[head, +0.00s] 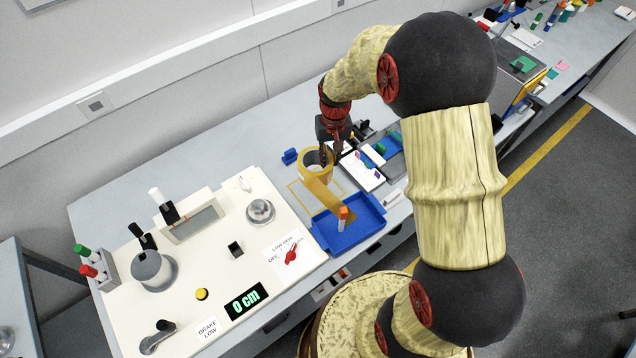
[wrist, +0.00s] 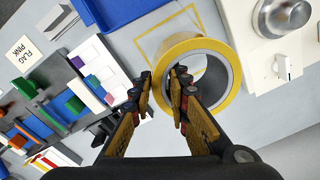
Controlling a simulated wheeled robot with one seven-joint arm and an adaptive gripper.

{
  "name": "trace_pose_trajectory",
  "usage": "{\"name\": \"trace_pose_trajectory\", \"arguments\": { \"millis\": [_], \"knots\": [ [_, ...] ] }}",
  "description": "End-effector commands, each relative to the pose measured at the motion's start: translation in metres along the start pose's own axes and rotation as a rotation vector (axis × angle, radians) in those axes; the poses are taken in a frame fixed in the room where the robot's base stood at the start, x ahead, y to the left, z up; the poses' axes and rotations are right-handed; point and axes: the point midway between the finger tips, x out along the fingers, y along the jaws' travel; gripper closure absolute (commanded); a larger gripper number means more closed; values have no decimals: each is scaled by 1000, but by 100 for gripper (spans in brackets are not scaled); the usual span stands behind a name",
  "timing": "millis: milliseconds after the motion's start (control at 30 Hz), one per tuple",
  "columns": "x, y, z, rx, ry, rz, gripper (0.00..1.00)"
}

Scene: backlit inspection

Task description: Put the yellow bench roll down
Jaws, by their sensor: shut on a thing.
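The yellow bench roll (head: 304,166) is a ring with a grey inside, in the middle of the bench in the head view. It also shows in the wrist view (wrist: 222,52), with its open hole facing the camera. My gripper (head: 328,157) is shut on the roll's wall, one finger inside the hole and one outside; the fingers also show in the wrist view (wrist: 163,82). A yellow outlined square (head: 295,196) is marked on the bench beside the roll, partly covered by it. I cannot tell whether the roll touches the bench.
A blue tray (head: 350,238) with an orange-capped item (head: 343,213) stands in front. A yellow-brown strip runs from the roll toward it. A cream panel (head: 215,265) with knobs and a "0 cm" display lies left. Cards and coloured blocks crowd the right. A small blue block (head: 290,157) lies left of the roll.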

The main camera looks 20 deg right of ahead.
Motion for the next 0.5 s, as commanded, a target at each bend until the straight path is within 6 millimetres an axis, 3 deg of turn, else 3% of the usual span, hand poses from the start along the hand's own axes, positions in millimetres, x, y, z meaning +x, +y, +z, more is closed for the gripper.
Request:
{"name": "trace_pose_trajectory", "arguments": {
  "millis": [233,500],
  "knots": [
    [42,1,-1,0,1,0,100],
    [61,1,-1,0,1,0,100]
  ]
}}
